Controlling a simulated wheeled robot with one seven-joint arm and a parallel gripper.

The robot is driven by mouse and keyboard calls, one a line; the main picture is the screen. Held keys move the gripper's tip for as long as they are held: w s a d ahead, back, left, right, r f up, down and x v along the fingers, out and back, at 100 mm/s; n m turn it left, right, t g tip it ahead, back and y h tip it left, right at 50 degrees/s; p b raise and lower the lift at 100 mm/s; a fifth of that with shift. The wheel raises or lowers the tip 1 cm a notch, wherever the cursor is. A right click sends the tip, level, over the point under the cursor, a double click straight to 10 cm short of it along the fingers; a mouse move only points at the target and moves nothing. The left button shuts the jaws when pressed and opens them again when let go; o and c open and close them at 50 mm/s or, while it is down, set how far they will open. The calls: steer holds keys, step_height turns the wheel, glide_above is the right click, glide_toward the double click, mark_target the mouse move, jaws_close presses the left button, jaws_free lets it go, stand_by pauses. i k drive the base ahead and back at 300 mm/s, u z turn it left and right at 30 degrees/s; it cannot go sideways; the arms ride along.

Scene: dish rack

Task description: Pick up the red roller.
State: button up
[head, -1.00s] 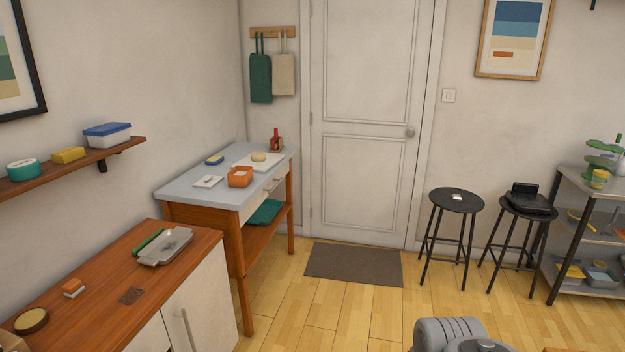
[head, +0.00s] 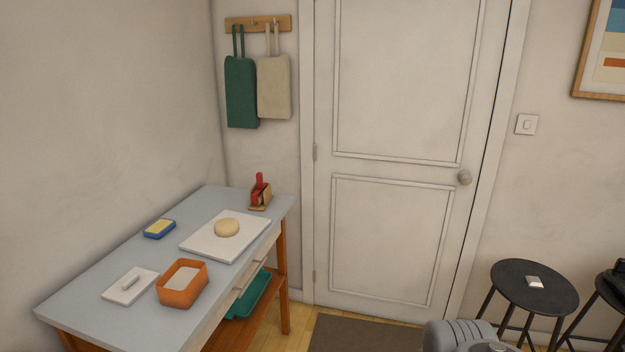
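A small red object (head: 259,183), which looks like the red roller, stands upright in a small brown wooden holder (head: 262,201) at the far right corner of the grey-topped table (head: 100,290). Its lower part is partly hidden by the holder. My gripper's fingers do not show. Only a grey rounded part of my own body shows at the bottom edge of the head view, well apart from the table.
On the table are a white board (head: 205,247) with a round dough-like piece (head: 227,227), an orange box (head: 182,283), a white lid (head: 130,286) and a blue-and-yellow sponge (head: 160,229). A black stool (head: 520,285) stands right. A dark mat (head: 345,335) lies before the door (head: 390,240).

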mark_target(260, 186)
steer(key=i, duration=3.05)
steer(key=u, duration=3.55)
steer(key=i, duration=0.5)
steer(key=z, duration=0.05)
